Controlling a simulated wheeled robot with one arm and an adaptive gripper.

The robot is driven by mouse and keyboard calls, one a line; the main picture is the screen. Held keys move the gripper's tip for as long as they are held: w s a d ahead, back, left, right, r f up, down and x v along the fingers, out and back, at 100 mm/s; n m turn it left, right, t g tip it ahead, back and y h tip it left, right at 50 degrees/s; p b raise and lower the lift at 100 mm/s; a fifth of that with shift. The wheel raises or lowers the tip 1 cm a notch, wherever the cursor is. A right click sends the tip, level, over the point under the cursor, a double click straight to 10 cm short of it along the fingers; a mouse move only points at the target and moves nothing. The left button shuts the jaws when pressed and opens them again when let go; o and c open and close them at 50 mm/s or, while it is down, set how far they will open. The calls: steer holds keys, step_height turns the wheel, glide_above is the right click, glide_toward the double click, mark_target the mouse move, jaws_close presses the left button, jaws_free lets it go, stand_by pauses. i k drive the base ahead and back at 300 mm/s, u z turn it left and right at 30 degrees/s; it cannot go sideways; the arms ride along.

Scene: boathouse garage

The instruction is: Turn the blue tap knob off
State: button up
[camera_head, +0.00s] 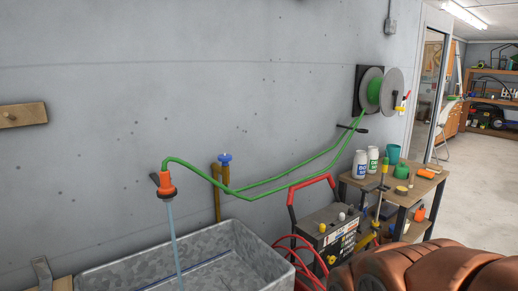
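The blue tap knob (225,157) sits on top of a brass-coloured tap and upright pipe (216,192) against the grey wall, just behind the metal trough (232,229). A green hose (192,168) passes in front of the pipe. It ends at an orange nozzle (166,188), pointing down at the left. A thin stream of water (174,236) runs from the nozzle into the trough. Nothing is touching the knob. My gripper is not in view.
A green hose reel (373,92) hangs on the wall at right. A dark machine with a red handle (330,233) and red cables stands right of the trough. A wooden table (412,188) holds bottles and a green can. Open floor (462,203) lies at the far right.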

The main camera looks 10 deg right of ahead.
mark_target(224, 158)
steer(key=z, duration=0.1)
steer(key=i, duration=0.65)
steer(key=u, duration=0.6)
steer(key=i, duration=0.55)
steer(key=u, duration=0.45)
